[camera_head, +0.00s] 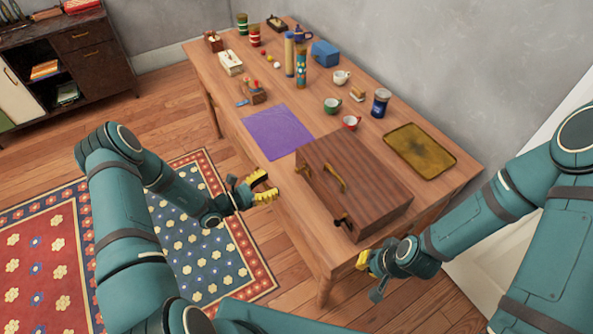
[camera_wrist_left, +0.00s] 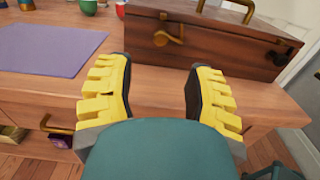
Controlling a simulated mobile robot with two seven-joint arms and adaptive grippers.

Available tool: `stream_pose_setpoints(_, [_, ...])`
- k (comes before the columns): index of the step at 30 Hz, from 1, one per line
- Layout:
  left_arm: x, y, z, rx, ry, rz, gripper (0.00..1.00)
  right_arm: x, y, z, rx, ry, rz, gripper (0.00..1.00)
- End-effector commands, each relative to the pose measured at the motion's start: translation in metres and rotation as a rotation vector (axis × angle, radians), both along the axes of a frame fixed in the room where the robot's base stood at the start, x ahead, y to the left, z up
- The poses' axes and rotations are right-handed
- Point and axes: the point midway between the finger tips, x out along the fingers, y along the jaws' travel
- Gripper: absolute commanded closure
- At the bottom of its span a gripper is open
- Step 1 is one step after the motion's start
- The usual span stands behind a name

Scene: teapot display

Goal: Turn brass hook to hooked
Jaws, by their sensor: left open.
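The brass hook (camera_wrist_left: 168,38) is on the front face of a brown wooden box (camera_head: 372,190), near the box's left end. In the left wrist view its round end is at left and an arm reaches right; I cannot tell whether it is engaged. It shows small in the head view (camera_head: 304,172). My left gripper (camera_head: 268,188) is open and empty, in front of the table edge and apart from the hook. The left wrist view shows its yellow fingers (camera_wrist_left: 158,75) spread below the hook. My right gripper (camera_head: 364,260) is near the table's front right corner; its opening is unclear.
A brass handle (camera_head: 336,178) is on the box, and a dark fitting (camera_head: 343,222) is at its right end. A purple mat (camera_head: 278,132) lies left of it, a brass tray (camera_head: 420,150) behind right. Cups and jars stand further back. A drawer handle (camera_wrist_left: 55,125) protrudes below.

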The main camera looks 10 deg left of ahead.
Motion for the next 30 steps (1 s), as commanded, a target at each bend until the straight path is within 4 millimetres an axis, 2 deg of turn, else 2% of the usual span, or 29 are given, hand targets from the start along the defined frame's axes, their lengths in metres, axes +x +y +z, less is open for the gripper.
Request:
stream_pose_setpoints(3, [0.018, -0.019, 0.000, 0.001, -0.001, -0.004, 0.47, 0.000, 0.000, -0.001, 0.000, 0.001, 0.001, 1.00])
stream_pose_setpoints(12, [0.054, -0.056, 0.000, 0.002, -0.001, -0.004, 0.47, -0.001, 0.000, -0.003, 0.000, 0.003, 0.002, 1.00])
stream_pose_setpoints(18, [0.066, -0.067, 0.000, 0.003, 0.000, -0.003, 0.47, -0.002, 0.000, -0.004, 0.001, 0.004, 0.004, 1.00])
stream_pose_setpoints(28, [0.068, -0.069, 0.000, 0.003, 0.001, -0.002, 0.47, -0.002, 0.000, -0.004, 0.001, 0.004, 0.004, 1.00])
stream_pose_setpoints(29, [0.068, -0.069, 0.000, 0.003, 0.001, -0.002, 0.48, -0.002, 0.000, -0.004, 0.001, 0.004, 0.004, 1.00])
stream_pose_setpoints(30, [0.068, -0.069, 0.000, 0.003, 0.001, -0.002, 0.62, -0.002, 0.000, -0.004, 0.001, 0.004, 0.004, 1.00])
